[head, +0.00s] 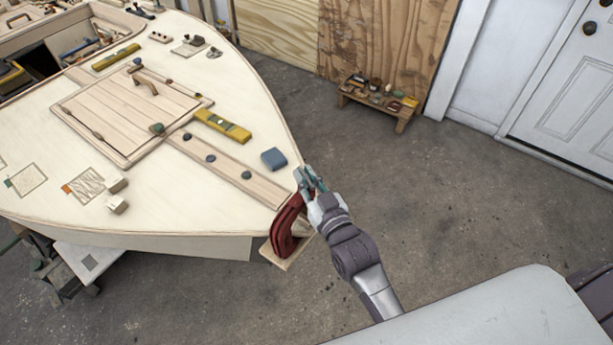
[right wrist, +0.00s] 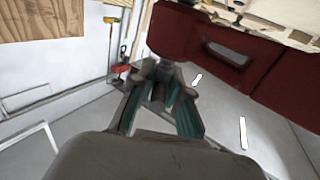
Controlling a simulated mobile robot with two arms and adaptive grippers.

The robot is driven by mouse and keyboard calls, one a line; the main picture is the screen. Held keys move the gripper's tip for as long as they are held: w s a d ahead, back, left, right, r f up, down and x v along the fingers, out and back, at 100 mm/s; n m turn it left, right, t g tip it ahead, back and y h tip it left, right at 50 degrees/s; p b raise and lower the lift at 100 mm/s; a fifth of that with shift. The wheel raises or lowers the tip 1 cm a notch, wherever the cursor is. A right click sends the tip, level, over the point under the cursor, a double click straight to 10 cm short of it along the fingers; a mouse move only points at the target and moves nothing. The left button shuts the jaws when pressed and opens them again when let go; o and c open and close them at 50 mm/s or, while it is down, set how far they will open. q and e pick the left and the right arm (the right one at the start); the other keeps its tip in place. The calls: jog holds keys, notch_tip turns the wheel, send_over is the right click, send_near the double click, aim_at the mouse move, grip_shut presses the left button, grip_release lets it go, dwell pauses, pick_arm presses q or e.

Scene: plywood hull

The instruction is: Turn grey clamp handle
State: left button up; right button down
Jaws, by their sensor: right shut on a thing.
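A dark red clamp (head: 285,228) sits at the pointed end of the pale plywood hull (head: 245,85), with a wooden block (head: 283,258) at its lower side. The clamp's red body also fills the upper right of the right wrist view (right wrist: 285,88). My right gripper (head: 312,180) is at the top of the clamp. Its teal-padded fingers (right wrist: 166,88) are shut on the grey clamp handle (head: 299,176), which they mostly hide. My left gripper is not in view.
A blue block (head: 274,159) and a yellow-green level (head: 222,126) lie on the deck near the clamp. A small wooden bench (head: 403,117) with several items stands by the back wall.

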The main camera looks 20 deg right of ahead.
jog(key=shift+a, duration=0.1)
dwell(0.3)
jog(key=c, duration=0.9)
grip_release()
jog(key=shift+s, duration=0.5)
jog(key=s+d, duration=0.2)
jog(key=s, duration=0.9)
jog(key=shift+w+a, duration=0.1)
